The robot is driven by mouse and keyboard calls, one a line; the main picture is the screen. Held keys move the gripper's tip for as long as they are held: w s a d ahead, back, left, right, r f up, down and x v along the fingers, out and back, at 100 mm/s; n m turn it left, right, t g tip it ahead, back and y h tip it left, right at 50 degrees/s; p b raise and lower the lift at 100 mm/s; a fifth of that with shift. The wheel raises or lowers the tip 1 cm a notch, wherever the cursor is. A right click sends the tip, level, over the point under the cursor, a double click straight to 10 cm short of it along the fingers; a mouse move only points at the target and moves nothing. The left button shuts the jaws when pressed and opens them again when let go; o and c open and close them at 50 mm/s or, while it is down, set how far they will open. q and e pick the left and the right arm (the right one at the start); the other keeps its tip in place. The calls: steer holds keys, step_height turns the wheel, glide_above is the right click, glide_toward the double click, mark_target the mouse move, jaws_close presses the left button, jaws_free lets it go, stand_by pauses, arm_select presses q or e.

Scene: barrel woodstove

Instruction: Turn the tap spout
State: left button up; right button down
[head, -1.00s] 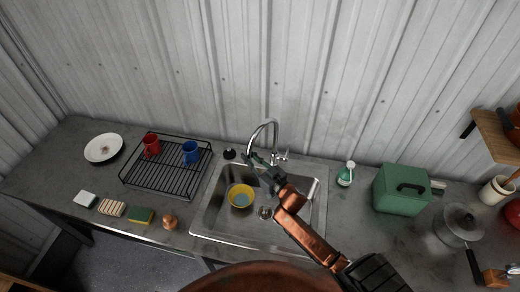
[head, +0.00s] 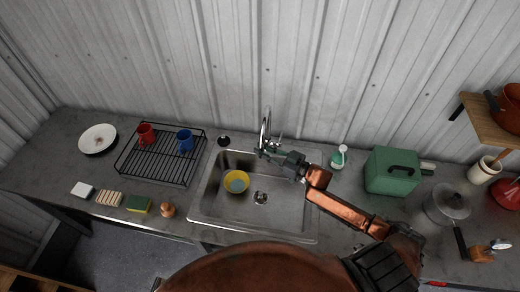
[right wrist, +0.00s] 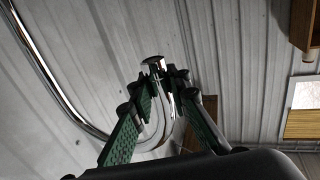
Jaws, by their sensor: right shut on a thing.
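The chrome tap spout (head: 264,122) arches up behind the sink (head: 204,200) and points toward the front. It also shows in the right wrist view as a curved tube (right wrist: 62,92). My right gripper (head: 266,153) is shut on the tap spout near its outlet end, over the back part of the sink. In the right wrist view its green-padded fingers (right wrist: 158,98) stand on both sides of the spout's end. The fingers partly hide the grip and the tap's base. My left gripper is out of view.
A yellow bowl (head: 229,189) sits in the sink. A black dish rack (head: 170,176) with red and blue mugs stands to the left. A soap bottle (head: 338,156) and a green box (head: 392,172) stand to the right. The corrugated wall (head: 220,70) is close behind the tap.

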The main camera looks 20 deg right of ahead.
steer(key=c, duration=1.8)
jaws_free()
steer(key=shift+c, duration=0.2)
steer(key=v, duration=1.2)
